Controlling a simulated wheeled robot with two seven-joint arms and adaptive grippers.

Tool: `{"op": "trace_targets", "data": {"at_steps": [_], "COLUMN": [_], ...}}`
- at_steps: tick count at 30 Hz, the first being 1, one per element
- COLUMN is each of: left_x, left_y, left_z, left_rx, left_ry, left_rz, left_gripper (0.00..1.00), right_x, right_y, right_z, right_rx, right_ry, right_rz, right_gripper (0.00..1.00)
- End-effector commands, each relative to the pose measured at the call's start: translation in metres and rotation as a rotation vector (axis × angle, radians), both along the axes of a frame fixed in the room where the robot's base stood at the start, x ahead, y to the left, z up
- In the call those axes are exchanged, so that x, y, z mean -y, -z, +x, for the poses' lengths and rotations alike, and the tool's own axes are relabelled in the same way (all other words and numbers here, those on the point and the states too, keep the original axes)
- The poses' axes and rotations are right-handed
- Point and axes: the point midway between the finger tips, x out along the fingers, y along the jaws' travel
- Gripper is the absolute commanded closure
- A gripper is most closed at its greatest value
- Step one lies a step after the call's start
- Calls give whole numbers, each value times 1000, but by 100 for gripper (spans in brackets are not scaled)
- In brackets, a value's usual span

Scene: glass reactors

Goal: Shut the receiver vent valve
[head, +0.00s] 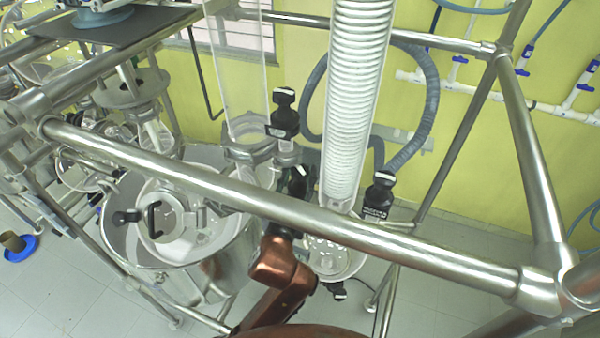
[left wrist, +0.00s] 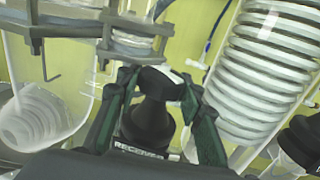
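The receiver vent valve is a black handle with a white mark (left wrist: 158,85), seen in the left wrist view above a black body with a label beginning "RECEIVE". In the head view it seems to be the dark handle (head: 298,180) behind the front rail. My left gripper (left wrist: 160,82) has one dark green finger on each side of the handle. The handle fills the gap between the fingertips, apparently touching both. In the head view the rail partly hides this gripper (head: 294,198). My right gripper is not in view.
A steel rail (head: 240,198) crosses in front of the valve. A coiled glass column (head: 357,100) stands close on the right. Other black valves stand above (head: 285,115) and to the right (head: 379,195). A steel vessel (head: 190,260) is at the left.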

Motion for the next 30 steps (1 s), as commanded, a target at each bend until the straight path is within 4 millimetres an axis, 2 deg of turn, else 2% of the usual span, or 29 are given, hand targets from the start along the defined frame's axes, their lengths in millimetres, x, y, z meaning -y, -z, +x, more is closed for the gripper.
{"op": "trace_targets", "data": {"at_steps": [3,7,19,30], "left_x": [0,0,-1,-3], "left_y": [0,0,-1,-1], "left_z": [0,0,0,0], "left_rx": [1,1,5,4], "left_ry": [1,1,57,268], "left_rz": [0,0,6,11], "left_gripper": [80,89,90,90], "right_x": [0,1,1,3], "right_y": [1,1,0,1], "right_z": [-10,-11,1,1], "right_rx": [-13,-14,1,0], "right_ry": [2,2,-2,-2], "right_rz": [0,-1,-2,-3], "right_gripper": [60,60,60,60]}}
